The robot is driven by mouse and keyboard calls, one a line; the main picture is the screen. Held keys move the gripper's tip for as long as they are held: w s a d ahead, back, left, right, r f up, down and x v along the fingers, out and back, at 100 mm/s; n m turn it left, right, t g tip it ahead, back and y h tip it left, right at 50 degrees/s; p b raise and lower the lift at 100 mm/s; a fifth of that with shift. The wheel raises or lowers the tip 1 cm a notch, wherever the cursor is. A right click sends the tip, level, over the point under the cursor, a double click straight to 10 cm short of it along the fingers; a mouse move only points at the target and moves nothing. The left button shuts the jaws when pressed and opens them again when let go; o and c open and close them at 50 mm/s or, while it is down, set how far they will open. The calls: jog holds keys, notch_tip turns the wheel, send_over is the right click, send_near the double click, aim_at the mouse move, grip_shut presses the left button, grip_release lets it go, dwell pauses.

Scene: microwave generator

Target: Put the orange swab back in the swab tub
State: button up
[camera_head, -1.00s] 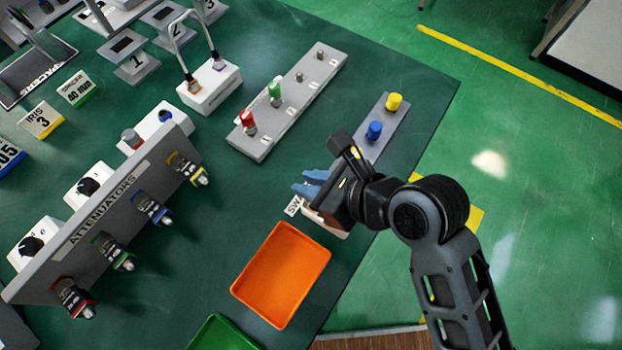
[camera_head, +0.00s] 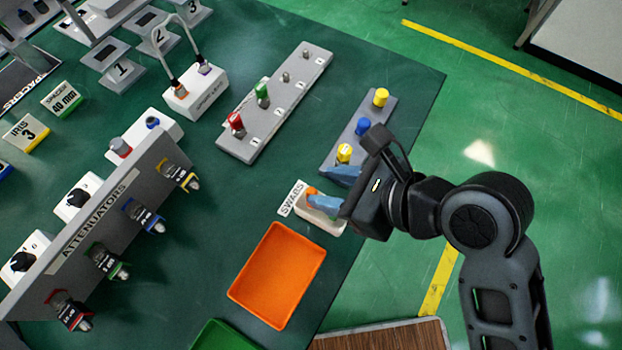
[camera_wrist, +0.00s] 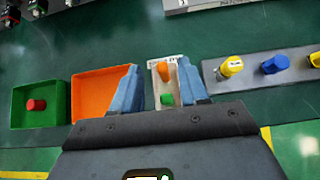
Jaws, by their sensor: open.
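The white swab tub (camera_head: 318,219) stands beside its SWABS label near the table's right edge. In the wrist view the tub (camera_wrist: 154,86) lies between my blue fingertips. The orange swab (camera_head: 311,191) shows at the tub's label end; in the wrist view the orange swab (camera_wrist: 163,71) appears inside the tub's far part. A green swab (camera_wrist: 167,99) is in the near part. My gripper (camera_head: 332,189) is open, with nothing seen held, at the tub; it also shows in the wrist view (camera_wrist: 160,88). The fingers hide part of the tub in the head view.
An orange tray (camera_head: 277,275) and a green tray (camera_wrist: 40,87) holding a red piece (camera_wrist: 36,104) lie beside the tub. On the other side is a grey rail (camera_head: 335,150) with yellow and blue caps. The attenuator panel (camera_head: 110,215) stands left. Bare table separates them.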

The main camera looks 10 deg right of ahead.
jog(key=v, duration=0.5)
jog(key=s+d+f+n+t+h, duration=0.45)
jog(key=s+d+n, duration=0.4)
jog(key=n, duration=0.25)
jog(key=s+d+r+n+t+h, duration=0.3)
jog(key=s+r+n, duration=0.4)
jog(key=s+n, duration=0.3)
jog(key=d+n+t, duration=0.1)
jog(key=n, duration=0.3)
jog(key=shift+r+n, duration=0.3)
jog(key=shift+r, duration=0.05)
